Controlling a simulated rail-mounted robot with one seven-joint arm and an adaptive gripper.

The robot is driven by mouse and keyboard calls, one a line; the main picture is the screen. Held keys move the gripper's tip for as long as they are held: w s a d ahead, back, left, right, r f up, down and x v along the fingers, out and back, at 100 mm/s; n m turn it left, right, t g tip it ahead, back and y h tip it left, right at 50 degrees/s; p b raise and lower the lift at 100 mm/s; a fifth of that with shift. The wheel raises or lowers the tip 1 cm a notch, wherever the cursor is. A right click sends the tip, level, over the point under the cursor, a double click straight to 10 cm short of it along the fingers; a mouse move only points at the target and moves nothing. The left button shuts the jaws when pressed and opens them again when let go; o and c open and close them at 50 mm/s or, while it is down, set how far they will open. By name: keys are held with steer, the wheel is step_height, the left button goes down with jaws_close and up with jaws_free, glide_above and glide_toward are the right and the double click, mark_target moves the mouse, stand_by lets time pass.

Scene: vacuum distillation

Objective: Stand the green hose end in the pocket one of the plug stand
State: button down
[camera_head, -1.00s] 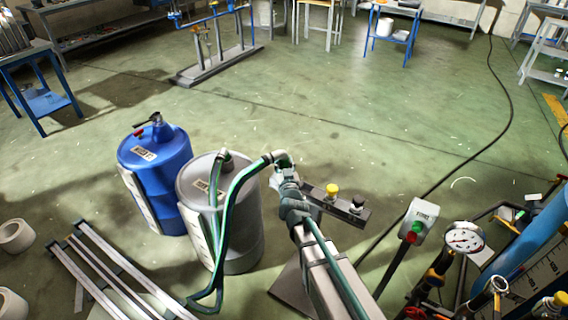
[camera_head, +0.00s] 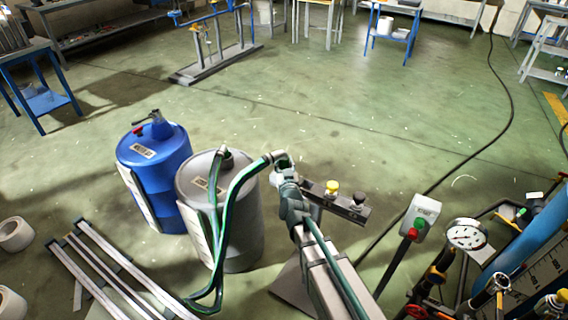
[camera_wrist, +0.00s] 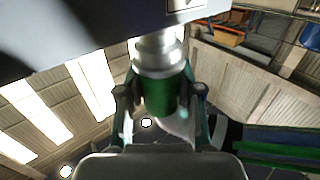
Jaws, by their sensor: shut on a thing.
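The green hose (camera_head: 234,194) loops up from the grey drum and over to my gripper (camera_head: 283,172). In the wrist view, my gripper (camera_wrist: 160,108) is shut on the hose end (camera_wrist: 158,95), a green sleeve with a bright metal tip (camera_wrist: 160,52). The plug stand (camera_head: 318,191) is a dark bar just right of my gripper, with a yellow plug (camera_head: 332,187) and a black plug (camera_head: 358,199). A dark block with a white label (camera_wrist: 85,32), probably the stand, meets the tip in the wrist view. My gripper hides the stand's left end, so I cannot tell whether the tip is in a pocket.
The grey drum (camera_head: 240,235) and blue drum (camera_head: 155,170) stand left of my gripper. A button box (camera_head: 421,215) on a post and a gauge (camera_head: 467,234) stand at the right. Metal rails (camera_head: 100,270) lie at lower left.

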steer(key=shift+f+b, duration=1.1)
steer(key=shift+f, duration=0.35)
steer(key=c, duration=0.7)
jaws_free()
steer(key=shift+s, duration=0.15)
steer(key=s+d, duration=0.1)
steer(key=s, duration=0.6)
steer(key=shift+d, duration=0.25)
steer(key=shift+r, duration=0.1)
